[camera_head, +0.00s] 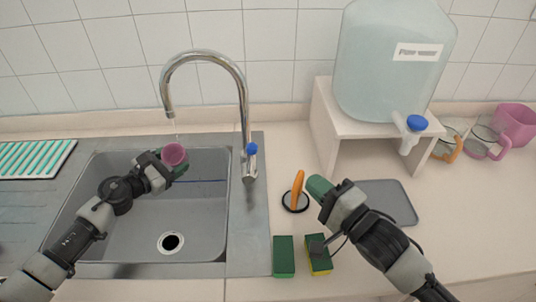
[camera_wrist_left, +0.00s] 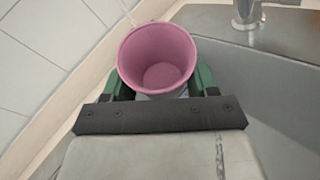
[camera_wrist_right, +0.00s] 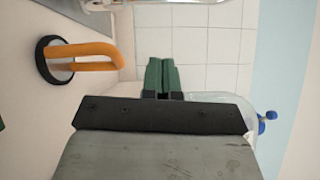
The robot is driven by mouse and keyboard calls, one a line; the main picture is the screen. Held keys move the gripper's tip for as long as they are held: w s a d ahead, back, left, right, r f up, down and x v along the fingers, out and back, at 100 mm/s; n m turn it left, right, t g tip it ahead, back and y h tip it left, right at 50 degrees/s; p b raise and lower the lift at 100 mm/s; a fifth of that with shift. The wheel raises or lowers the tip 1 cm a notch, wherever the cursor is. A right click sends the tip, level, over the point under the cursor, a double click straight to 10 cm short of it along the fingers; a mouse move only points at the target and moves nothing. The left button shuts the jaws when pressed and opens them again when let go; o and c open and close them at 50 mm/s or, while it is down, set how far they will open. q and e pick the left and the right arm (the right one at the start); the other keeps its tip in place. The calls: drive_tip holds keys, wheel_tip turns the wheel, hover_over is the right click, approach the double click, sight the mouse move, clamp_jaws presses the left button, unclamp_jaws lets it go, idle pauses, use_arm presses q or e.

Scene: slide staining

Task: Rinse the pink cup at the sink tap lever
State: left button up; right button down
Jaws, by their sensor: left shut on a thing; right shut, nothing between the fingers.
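The pink cup (camera_head: 174,154) is held over the sink basin, just below the outlet of the chrome tap (camera_head: 243,95). It also shows in the left wrist view (camera_wrist_left: 158,58), its mouth towards the camera and its inside looking empty. My left gripper (camera_head: 172,166) is shut on the cup, with green fingers on both sides of it. A thin streak, perhaps water, shows between the spout and the cup. The tap lever (camera_head: 251,150) has a blue tip and sits at the base on the right. My right gripper (camera_head: 318,187) is shut and empty, to the right of the lever and apart from it.
An orange-handled tool (camera_head: 297,190) stands on the counter between the sink and my right gripper. Two sponges (camera_head: 284,256) lie in front. A water dispenser (camera_head: 395,60) stands on a white stand (camera_head: 322,115) at the back right. Mugs (camera_head: 515,122) stand further right. A grey tray (camera_head: 398,200) lies behind my right arm.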

sight(256, 150)
drive_tip(key=s+a+x, duration=0.1)
drive_tip(key=a+x, duration=0.1)
drive_tip(key=x, duration=1)
drive_tip(key=shift+a, duration=0.3)
drive_tip(key=shift+s+r, duration=0.1)
drive_tip(key=shift+r, duration=0.1)
drive_tip(key=shift+a+r+n+g+h, duration=0.3)
drive_tip(key=shift+a+n+g, duration=0.1)
drive_tip(key=shift+a+n, duration=0.45)
drive_tip(key=shift+d, duration=0.15)
